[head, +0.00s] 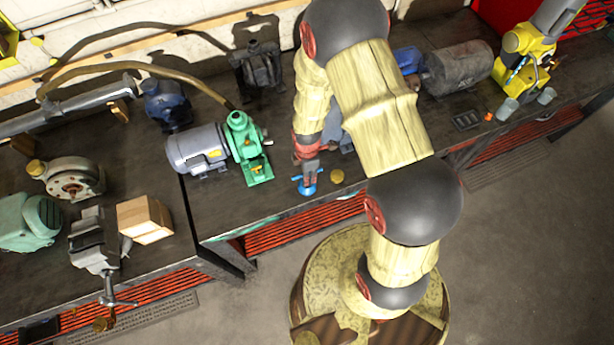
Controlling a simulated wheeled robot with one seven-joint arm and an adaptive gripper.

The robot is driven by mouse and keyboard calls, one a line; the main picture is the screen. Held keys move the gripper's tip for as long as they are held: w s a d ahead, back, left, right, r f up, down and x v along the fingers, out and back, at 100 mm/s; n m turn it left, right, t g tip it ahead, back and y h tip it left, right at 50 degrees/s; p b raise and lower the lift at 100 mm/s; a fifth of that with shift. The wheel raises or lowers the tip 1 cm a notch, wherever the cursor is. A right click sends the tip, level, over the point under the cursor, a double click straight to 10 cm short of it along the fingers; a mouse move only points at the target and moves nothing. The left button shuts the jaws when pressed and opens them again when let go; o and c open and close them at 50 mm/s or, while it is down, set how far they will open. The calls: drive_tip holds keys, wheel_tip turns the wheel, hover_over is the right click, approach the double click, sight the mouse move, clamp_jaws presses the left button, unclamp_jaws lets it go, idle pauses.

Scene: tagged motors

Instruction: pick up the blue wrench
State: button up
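My arm reaches over the bench from the right of the green pump. My gripper (309,179) points down at the bench top near its front edge. A small bright blue thing (307,189), which looks like the blue wrench, shows right at the fingertips and is partly hidden by them. It is too small to tell whether the fingers are closed on it or only beside it, or whether it touches the bench.
A green pump (245,148) with a grey motor (198,150) stands just left of my gripper. A small brass-coloured round piece (337,176) lies close on the right. Bare bench (222,205) lies front-left.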

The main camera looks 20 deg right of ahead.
clamp_jaws()
drive_tip(key=shift+r, duration=0.1)
idle(0.7)
drive_tip(key=shift+r+p, duration=0.4)
drive_tip(key=shift+r, duration=0.15)
wheel_tip(320, 180, up, 3)
drive_tip(key=shift+f+p, duration=0.2)
drive_tip(key=shift+p, duration=0.6)
drive_tip(key=s+a+r+p, duration=0.3)
drive_tip(key=s+r+p, duration=0.3)
drive_tip(key=s+r, duration=0.3)
drive_tip(key=s, duration=0.4)
drive_tip(key=shift+s+a+p, duration=0.25)
drive_tip(key=shift+a+p, duration=0.1)
drive_tip(key=shift+p, duration=0.05)
